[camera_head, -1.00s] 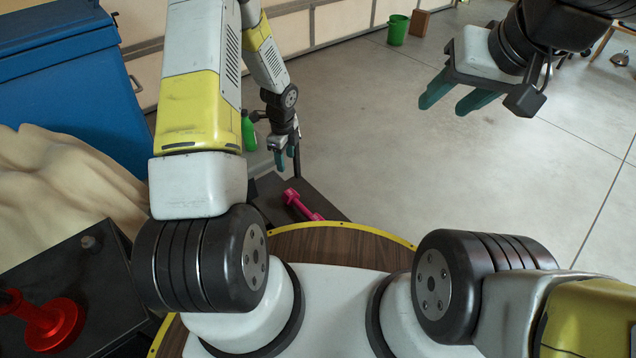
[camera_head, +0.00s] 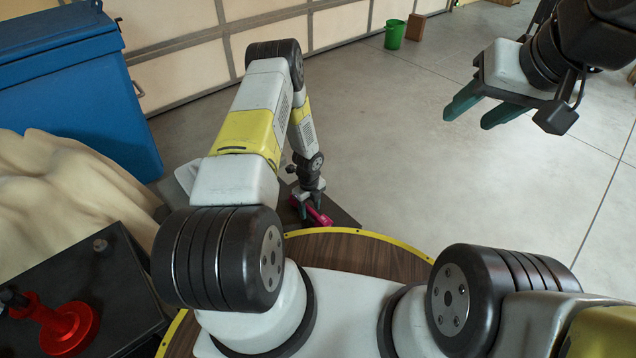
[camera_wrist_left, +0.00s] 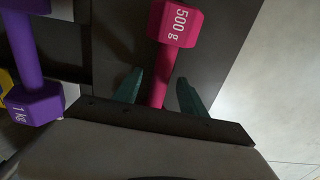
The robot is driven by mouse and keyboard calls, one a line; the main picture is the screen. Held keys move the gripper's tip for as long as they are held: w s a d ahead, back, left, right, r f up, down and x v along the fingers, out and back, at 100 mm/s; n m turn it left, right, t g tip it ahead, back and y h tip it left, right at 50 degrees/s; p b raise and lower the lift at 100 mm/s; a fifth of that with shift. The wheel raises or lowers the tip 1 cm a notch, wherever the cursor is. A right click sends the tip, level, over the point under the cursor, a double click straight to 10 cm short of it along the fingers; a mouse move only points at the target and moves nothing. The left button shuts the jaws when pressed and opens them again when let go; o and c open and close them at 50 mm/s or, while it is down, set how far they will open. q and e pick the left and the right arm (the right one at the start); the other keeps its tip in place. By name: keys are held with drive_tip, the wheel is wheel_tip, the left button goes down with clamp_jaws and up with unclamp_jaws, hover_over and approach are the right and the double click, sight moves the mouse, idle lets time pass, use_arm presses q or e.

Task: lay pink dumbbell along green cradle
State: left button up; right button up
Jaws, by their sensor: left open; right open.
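The pink dumbbell (camera_head: 320,216) lies on a dark surface just beyond the round wooden base top. My left gripper (camera_head: 310,208) is down at the dumbbell. In the left wrist view its open green fingers (camera_wrist_left: 160,92) stand on either side of the pink handle; contact is not clear. My right gripper (camera_head: 469,117) is open, empty and raised over the floor. I cannot make out a green cradle.
A purple 1 kg dumbbell (camera_wrist_left: 32,85) lies left of the pink one. A blue cabinet (camera_head: 70,90), a draped cream cloth (camera_head: 70,200) and a red object (camera_head: 62,325) are on the left. A green bucket (camera_head: 395,35) stands far back. Floor on the right is clear.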

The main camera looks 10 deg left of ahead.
use_arm(q)
drive_tip(key=shift+f, duration=0.25)
clamp_jaws()
drive_tip(key=shift+w+r, duration=0.1)
idle(1.2)
